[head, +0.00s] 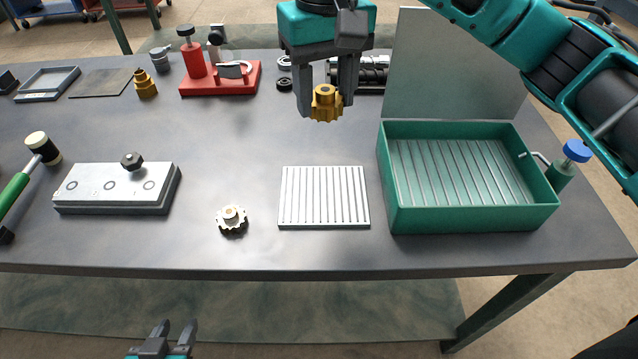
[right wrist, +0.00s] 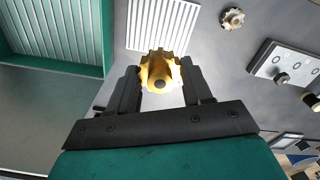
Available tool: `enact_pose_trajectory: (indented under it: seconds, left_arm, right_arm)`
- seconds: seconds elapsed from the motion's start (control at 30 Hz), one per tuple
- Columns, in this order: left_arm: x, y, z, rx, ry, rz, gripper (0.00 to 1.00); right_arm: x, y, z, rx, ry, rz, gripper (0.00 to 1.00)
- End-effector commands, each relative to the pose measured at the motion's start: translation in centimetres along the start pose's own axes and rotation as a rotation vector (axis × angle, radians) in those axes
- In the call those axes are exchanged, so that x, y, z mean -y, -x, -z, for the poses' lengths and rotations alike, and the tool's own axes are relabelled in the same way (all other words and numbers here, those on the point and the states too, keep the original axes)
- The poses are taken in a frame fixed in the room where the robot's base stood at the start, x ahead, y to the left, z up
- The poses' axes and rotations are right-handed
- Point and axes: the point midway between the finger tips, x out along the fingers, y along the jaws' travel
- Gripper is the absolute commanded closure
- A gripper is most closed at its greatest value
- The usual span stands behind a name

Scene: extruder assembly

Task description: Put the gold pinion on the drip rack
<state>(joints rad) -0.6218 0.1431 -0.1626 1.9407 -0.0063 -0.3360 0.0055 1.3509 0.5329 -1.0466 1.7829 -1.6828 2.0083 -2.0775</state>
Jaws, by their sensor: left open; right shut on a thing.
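The gold pinion (head: 325,103) is a small toothed gear with a hub. My right gripper (head: 326,100) is shut on it and holds it in the air above the table, behind the white rack. In the right wrist view the gold pinion (right wrist: 160,72) sits between both fingers. The drip rack (head: 324,197) looks like the white ribbed plate lying on the table, left of the green tub, and it is empty. It also shows in the right wrist view (right wrist: 162,24). My left gripper (head: 172,332) is open and empty in front of the table's front edge.
A pale pinion (head: 231,219) lies left of the rack. A green tub (head: 470,222) with a ribbed floor and upright back panel stands to the right. A grey block with a knob (head: 118,190), a red fixture (head: 221,80) and a brass fitting (head: 145,84) stand further left.

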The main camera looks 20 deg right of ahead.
Motion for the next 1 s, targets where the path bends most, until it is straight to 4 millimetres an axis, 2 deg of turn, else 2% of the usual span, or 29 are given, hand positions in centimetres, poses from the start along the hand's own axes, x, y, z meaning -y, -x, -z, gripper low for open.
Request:
enact_pose_trajectory:
  seconds: [0.03, 0.1, 0.4, 0.5, 0.67, 0.9, 1.0]
  left_arm:
    - [0.0, -0.2, -0.3, 0.0, 0.0, 0.0, 0.57]
    - [0.0, -0.3, -0.4, 0.0, 0.0, -0.001, 0.57]
    - [-0.1, -0.2, -0.4, 0.001, 0.0, -0.001, 0.57]
    - [-0.1, -0.2, -0.4, 0.001, 0.0, -0.001, 0.57]
    - [-0.1, -0.2, -0.6, 0.003, 0.001, -0.002, 0.57]
    - [-0.1, -0.2, -0.7, 0.006, 0.001, -0.002, 0.57]
    - [-0.1, -0.2, -0.8, 0.006, 0.001, -0.002, 0.57]
  right_arm:
    - [0.1, -1.8, -0.1, 0.007, 0.001, 0.002, 0.95]
    - [0.0, -3.7, -0.1, 0.008, 0.0, 0.002, 0.95]
    - [0.0, -10.8, -0.1, 0.003, 0.0, 0.001, 0.95]
    - [0.0, -12.1, 0.0, 0.001, -0.002, 0.001, 0.95]
    - [0.1, -13.1, 0.0, 0.0, -0.001, 0.002, 0.95]
    - [0.1, -16.5, -0.1, 0.003, -0.001, 0.001, 0.95]
    - [0.1, -17.1, 0.0, 0.0, 0.0, 0.001, 0.95]
